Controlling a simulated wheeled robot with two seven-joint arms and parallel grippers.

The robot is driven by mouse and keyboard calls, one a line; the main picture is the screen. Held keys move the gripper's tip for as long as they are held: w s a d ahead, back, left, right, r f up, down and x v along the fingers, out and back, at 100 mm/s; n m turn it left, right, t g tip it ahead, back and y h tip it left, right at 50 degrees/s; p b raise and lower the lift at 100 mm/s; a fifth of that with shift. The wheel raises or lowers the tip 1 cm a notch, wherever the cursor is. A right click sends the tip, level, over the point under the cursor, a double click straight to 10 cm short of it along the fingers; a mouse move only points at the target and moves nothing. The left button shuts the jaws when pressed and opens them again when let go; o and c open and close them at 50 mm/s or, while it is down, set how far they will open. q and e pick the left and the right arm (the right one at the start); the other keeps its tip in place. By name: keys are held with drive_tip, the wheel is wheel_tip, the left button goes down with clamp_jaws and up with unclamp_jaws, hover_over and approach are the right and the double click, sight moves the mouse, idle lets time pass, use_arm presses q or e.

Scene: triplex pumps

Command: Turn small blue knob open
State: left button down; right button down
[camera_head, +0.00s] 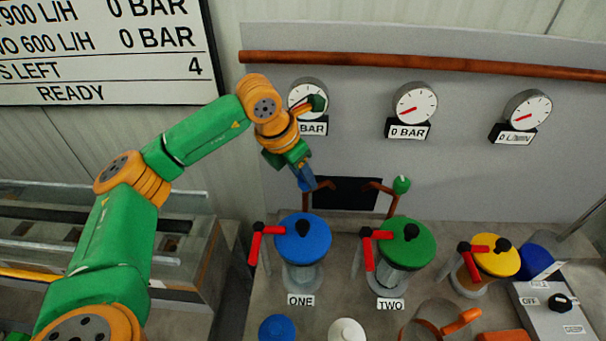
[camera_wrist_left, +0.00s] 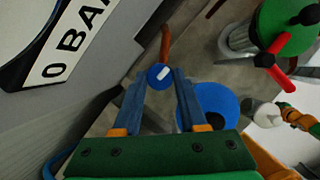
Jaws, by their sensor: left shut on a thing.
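The small blue knob (camera_wrist_left: 160,76), with a white mark on its face, sits between the fingertips of my left gripper (camera_wrist_left: 161,80) in the left wrist view. The fingers are shut on it from both sides. In the head view my left gripper (camera_head: 308,184) reaches down to the copper pipe (camera_head: 323,186) above the large blue lid of pump ONE (camera_head: 302,238). The knob is hidden behind the fingers there. My right gripper is not in view.
A green knob (camera_head: 401,185) tops the neighbouring copper pipe. Red-handled levers (camera_head: 257,240) stand beside the blue, green (camera_head: 406,243) and yellow (camera_head: 496,256) lids. Gauges (camera_head: 415,103) line the wall above. A dark opening (camera_head: 350,193) lies between the pipes.

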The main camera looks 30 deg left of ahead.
use_arm(q)
drive_tip(key=shift+c, duration=2.2)
unclamp_jaws()
drive_tip(key=shift+w, duration=0.1)
drive_tip(key=d+b+v, duration=0.1)
drive_tip(key=v, duration=0.6)
drive_tip(key=shift+a, duration=0.4)
